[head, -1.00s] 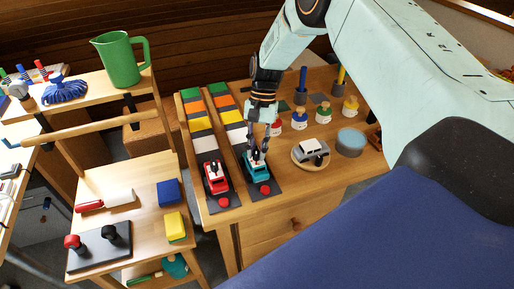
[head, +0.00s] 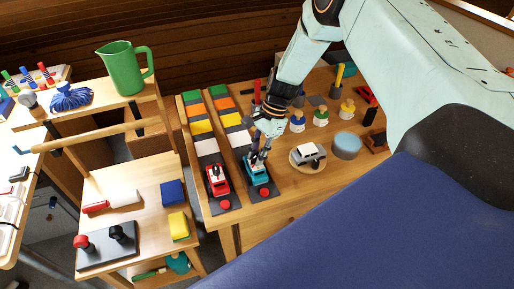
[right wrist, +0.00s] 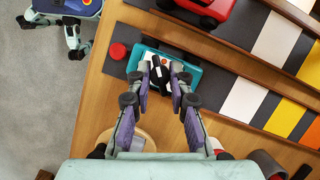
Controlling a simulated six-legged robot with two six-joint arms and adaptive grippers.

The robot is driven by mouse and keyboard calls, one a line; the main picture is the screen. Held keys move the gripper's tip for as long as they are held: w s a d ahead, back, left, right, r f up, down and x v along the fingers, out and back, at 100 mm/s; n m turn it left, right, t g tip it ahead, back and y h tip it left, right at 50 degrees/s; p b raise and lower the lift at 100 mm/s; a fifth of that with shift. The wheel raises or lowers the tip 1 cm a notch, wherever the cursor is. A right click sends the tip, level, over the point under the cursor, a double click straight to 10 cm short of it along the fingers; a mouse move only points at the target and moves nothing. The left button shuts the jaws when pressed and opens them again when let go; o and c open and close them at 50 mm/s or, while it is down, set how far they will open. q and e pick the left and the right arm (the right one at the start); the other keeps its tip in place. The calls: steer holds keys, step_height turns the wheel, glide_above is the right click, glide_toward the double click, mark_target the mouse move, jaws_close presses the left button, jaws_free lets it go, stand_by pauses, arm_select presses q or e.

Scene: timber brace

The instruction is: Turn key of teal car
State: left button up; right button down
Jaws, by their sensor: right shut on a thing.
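The teal car (head: 257,175) stands at the front end of the right-hand dark track, beside a red knob. It also shows in the right wrist view (right wrist: 193,74). My right gripper (head: 258,157) reaches down to the car's top. In the right wrist view, its fingertips (right wrist: 160,70) are shut on the key (right wrist: 160,76), a black and white piece on top of the car. The fingers hide part of the key, so its exact angle is hard to tell. My left gripper is not in view.
A red car (head: 217,180) stands close by on the left-hand track. A grey car (head: 307,154) on a round plate and a blue-grey round tin (head: 347,145) are to the right. Several small peg figures (head: 321,116) stand behind. A wooden trolley (head: 150,205) is at left.

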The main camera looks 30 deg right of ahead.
steer(key=m+t+p, duration=0.1)
steer(key=m, duration=0.2)
steer(key=shift+s+m+t, duration=0.1)
steer(key=shift+m+t, duration=0.2)
steer(key=shift+m, duration=0.1)
steer(key=m+t, duration=0.1)
steer(key=m, duration=0.1)
steer(key=shift+m, duration=0.4)
steer(key=m+h+b, duration=0.1)
steer(key=m, duration=0.1)
steer(key=shift+f+m+t, duration=0.1)
steer(key=shift+m+t, duration=0.2)
steer(key=shift+t, duration=0.1)
steer(key=m+t+h+b, duration=0.1)
steer(key=m+b, duration=0.2)
steer(key=b, duration=0.1)
steer(key=shift+s+a+m, duration=0.1)
steer(key=shift+s+m, duration=0.05)
steer(key=shift+m, duration=0.25)
steer(key=c, duration=1.2)
jaws_free()
